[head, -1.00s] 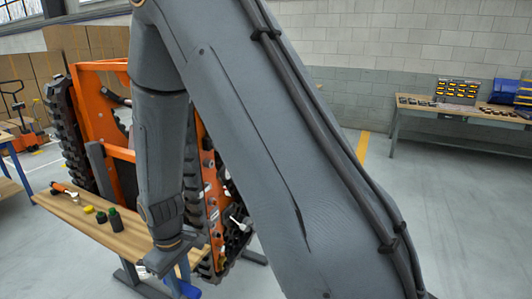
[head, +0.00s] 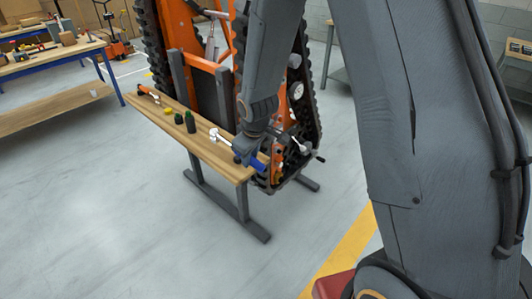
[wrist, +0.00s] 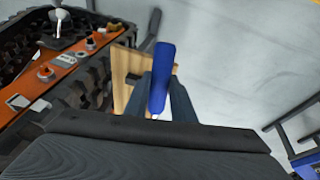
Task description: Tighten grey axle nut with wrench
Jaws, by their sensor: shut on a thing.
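My gripper (head: 246,150) is shut on a blue-handled tool, which looks like the wrench. Its blue handle (head: 259,164) sticks out to the lower right of my gripper, and a pale metal head (head: 220,136) shows on the other side, over the bench end. In the wrist view the blue handle (wrist: 161,62) stands between my two fingers (wrist: 167,98). The orange tracked carrier (head: 183,30) stands behind the bench. In the wrist view its orange side plate (wrist: 75,58) bears several small grey fittings. I cannot tell which is the grey axle nut.
The narrow wooden bench (head: 160,110) holds a dark green bottle (head: 190,122), a yellow item (head: 168,111) and an orange-handled tool (head: 147,94). A blue-legged table (head: 60,55) stands at the back left. The floor (head: 110,210) in front is clear.

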